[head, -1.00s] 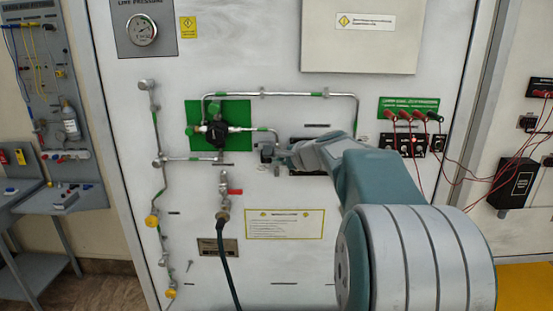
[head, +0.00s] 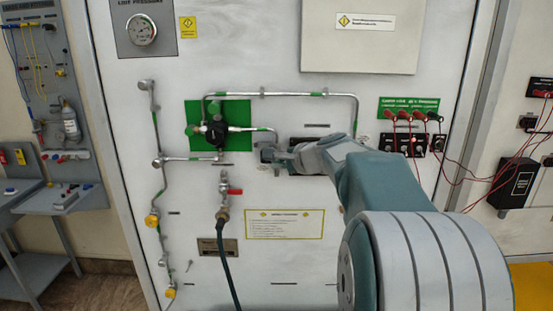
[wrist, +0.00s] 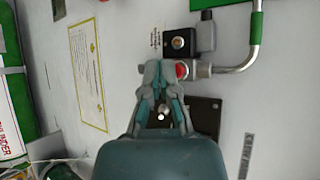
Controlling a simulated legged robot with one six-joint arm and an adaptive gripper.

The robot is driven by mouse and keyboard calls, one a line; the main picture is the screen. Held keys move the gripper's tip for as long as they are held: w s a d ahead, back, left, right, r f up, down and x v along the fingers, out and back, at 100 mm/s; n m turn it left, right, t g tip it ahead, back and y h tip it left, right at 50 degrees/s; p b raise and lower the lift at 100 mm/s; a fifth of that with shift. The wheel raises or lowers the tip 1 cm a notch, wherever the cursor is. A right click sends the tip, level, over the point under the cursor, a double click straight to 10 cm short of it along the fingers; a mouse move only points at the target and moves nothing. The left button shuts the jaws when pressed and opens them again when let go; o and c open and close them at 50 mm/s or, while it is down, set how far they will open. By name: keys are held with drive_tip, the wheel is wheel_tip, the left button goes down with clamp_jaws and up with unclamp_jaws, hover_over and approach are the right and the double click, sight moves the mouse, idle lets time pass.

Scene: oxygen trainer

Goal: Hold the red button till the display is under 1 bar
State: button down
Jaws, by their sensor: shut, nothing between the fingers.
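The red button (wrist: 182,71) shows in the wrist view beside the right fingertip, partly hidden by it. My gripper (wrist: 163,70) is shut and empty, its fingertips at the button's left edge. I cannot tell whether they touch or press it. In the head view my gripper (head: 276,156) is at the panel, and the button is hidden there. A dark rectangular plate (wrist: 207,116), maybe the display, lies partly behind the gripper, with no readable number. The line pressure dial gauge (head: 141,30) is at the upper left; its reading is too small to tell.
A pipe (wrist: 252,45) and a black box-shaped fitting (wrist: 180,41) lie close to the fingertips. A red-handled valve with a hose (head: 225,192) is below left of the gripper. Red cables (head: 405,117) plug in at the right.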

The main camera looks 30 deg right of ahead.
drive_tip(key=shift+s, duration=0.1)
drive_tip(key=shift+s+a, duration=0.45)
drive_tip(key=shift+s, duration=0.25)
drive_tip(key=shift+s+a, duration=0.45)
drive_tip(key=shift+s, duration=0.25)
drive_tip(key=shift+s+a, duration=0.45)
drive_tip(key=shift+s, duration=0.25)
